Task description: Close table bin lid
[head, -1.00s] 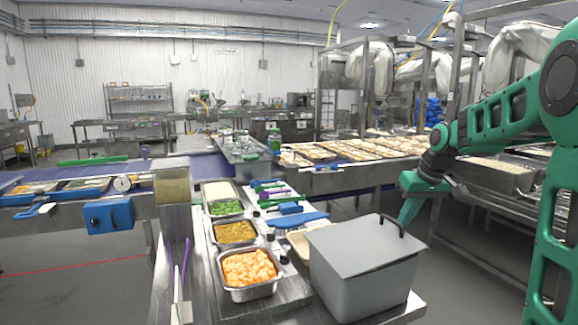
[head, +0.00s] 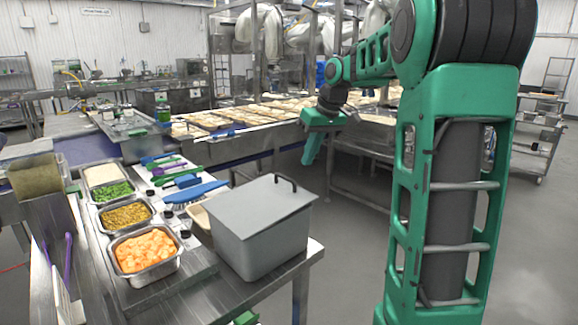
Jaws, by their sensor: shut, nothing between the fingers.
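The grey table bin (head: 262,245) stands on the steel table's near right corner. Its flat grey lid (head: 250,208) lies level across the top, overhanging the walls, with no gap that I can see. A dark handle (head: 286,181) sits at the lid's far edge. My green gripper (head: 308,161) is shut and empty. It points down beyond the bin, up and to the right of the handle in the picture, apart from the lid.
Steel pans of orange food (head: 146,253), yellow-brown food (head: 126,214) and green food (head: 113,192) stand left of the bin. Blue-handled brushes and other utensils lie behind it. A tray-laden counter (head: 240,140) runs behind. Grey floor on the right is open.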

